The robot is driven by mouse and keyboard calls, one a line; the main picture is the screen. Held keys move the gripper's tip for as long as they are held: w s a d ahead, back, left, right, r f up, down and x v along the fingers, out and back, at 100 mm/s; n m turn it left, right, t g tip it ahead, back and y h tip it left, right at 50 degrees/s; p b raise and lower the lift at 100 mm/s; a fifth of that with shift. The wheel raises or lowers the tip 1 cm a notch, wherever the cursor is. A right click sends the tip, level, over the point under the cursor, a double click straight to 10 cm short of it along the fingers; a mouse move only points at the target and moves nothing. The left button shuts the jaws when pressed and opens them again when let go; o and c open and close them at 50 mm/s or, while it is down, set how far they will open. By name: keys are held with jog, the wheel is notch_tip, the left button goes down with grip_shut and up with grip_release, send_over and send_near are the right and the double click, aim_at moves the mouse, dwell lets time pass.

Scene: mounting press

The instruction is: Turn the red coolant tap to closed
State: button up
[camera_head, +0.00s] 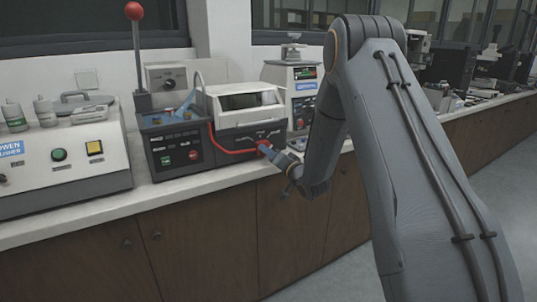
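The mounting press (180,148) stands on the bench, a dark box with a red-ball lever (135,12) and a white hooded unit (248,104) at its right. A red hose (228,151) curves along the front of the hooded unit to a small red part (263,142), which may be the coolant tap. My gripper (265,148) is at this red part, at the front right of the unit. It is small and partly hidden by my wrist. I cannot tell whether it touches the red part, how the tap is turned, or whether the fingers are open.
A white machine (62,160) with green and yellow buttons stands at left on the light bench top (205,186). A white instrument (291,82) stands close behind my wrist. Brown cabinets (210,245) lie below the bench. Floor (340,280) is clear in front.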

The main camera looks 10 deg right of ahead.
jog(key=shift+c, duration=0.2)
jog(key=shift+a, duration=0.1)
grip_shut()
jog(key=shift+n, duration=0.4)
jog(key=n+b, duration=0.1)
jog(key=n, duration=0.2)
jog(key=shift+f+n+b, duration=0.1)
jog(key=shift+n+b, duration=0.25)
jog(key=shift+n, duration=0.05)
jog(key=n+b, duration=0.1)
jog(key=n, duration=0.3)
jog(key=shift+b, duration=0.35)
jog(key=n+b, duration=0.2)
jog(key=n, duration=0.3)
jog(key=shift+n+b, duration=1.1)
jog(key=shift+n, duration=0.9)
